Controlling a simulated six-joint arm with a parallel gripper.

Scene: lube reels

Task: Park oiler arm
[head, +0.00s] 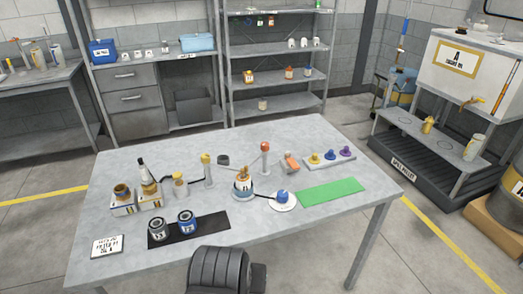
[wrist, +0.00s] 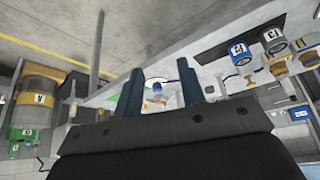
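An oiler (head: 243,183) stands upright on the table, an amber bottle in a blue-ringed base. A thin dark arm (head: 262,197) reaches right from it to a blue knob (head: 282,196) over a round white plate (head: 287,207). Whether the knob touches the plate is unclear. In the wrist view a small blue piece (wrist: 157,88), seemingly this knob, shows between the fingers, some way beyond them. My gripper (wrist: 160,66) has two dark blue fingers well apart with nothing held. The fingers do not show in the head view, where a dark ribbed part of my arm fills the bottom.
The table (head: 130,255) holds a green mat (head: 330,191) at right and a black mat (head: 215,221) with two cans. Several bottles and posts stand behind. A tray (head: 343,154) with colored knobs lies at back right. The front right table top is clear.

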